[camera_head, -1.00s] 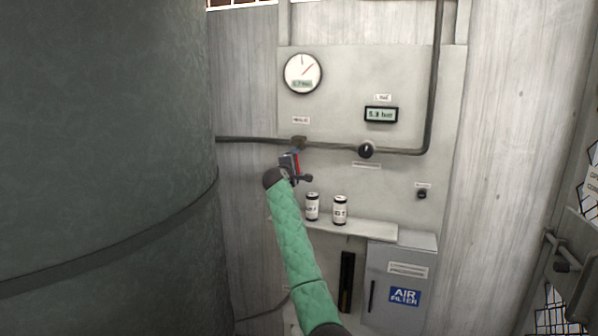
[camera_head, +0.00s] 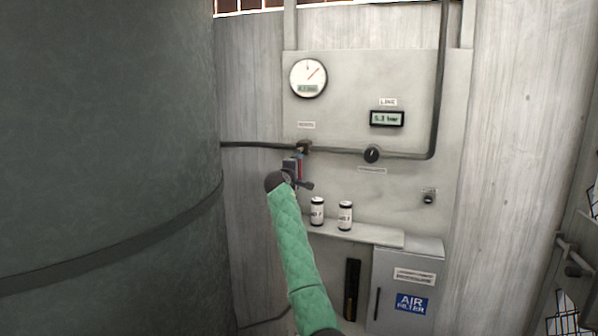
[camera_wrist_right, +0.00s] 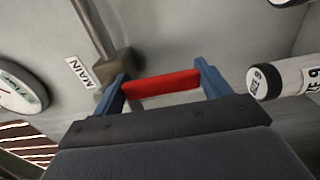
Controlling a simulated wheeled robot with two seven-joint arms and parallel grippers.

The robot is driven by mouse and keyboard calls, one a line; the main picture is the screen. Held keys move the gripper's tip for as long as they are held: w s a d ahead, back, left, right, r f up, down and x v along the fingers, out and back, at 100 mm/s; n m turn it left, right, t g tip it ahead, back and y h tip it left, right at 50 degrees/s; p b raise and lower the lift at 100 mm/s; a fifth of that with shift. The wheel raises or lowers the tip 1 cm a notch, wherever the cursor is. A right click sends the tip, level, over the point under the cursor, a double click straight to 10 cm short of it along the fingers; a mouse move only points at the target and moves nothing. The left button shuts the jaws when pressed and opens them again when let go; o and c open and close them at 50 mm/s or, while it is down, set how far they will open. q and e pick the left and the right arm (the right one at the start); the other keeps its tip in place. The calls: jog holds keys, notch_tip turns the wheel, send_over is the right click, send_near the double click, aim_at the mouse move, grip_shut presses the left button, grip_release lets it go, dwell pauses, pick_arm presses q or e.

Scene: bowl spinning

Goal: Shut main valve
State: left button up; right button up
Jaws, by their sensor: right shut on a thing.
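The main valve's brass body (camera_head: 304,147) sits on the pipe on the grey wall panel, below the round gauge. In the right wrist view the valve body (camera_wrist_right: 120,66) is beside a label reading MAIN (camera_wrist_right: 80,73). Its red handle (camera_wrist_right: 160,84) spans between the blue fingers of my right gripper (camera_wrist_right: 162,78). In the head view my right gripper (camera_head: 293,167) is just below the valve body, shut on the handle, which seems to hang downward. The gripper hides part of the handle. My left gripper is not in view.
A black knob (camera_head: 372,154) sits further right on the pipe, under a digital display (camera_head: 387,119). Two cans (camera_head: 317,211) stand on a shelf (camera_head: 360,234) just below my gripper. An air filter box (camera_head: 408,290) is lower right. A big dark tank (camera_head: 100,150) fills the left.

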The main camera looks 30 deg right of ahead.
jog(key=shift+f, duration=0.2)
jog(key=o, duration=1.4)
jog(key=shift+r, duration=0.1)
pick_arm(q)
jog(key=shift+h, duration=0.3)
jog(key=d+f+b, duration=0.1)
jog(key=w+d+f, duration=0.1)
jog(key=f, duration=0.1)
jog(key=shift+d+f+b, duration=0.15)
jog(key=shift+b, duration=0.25)
pick_arm(e)
jog(key=v, duration=0.7)
jog(key=shift+s+a, duration=0.25)
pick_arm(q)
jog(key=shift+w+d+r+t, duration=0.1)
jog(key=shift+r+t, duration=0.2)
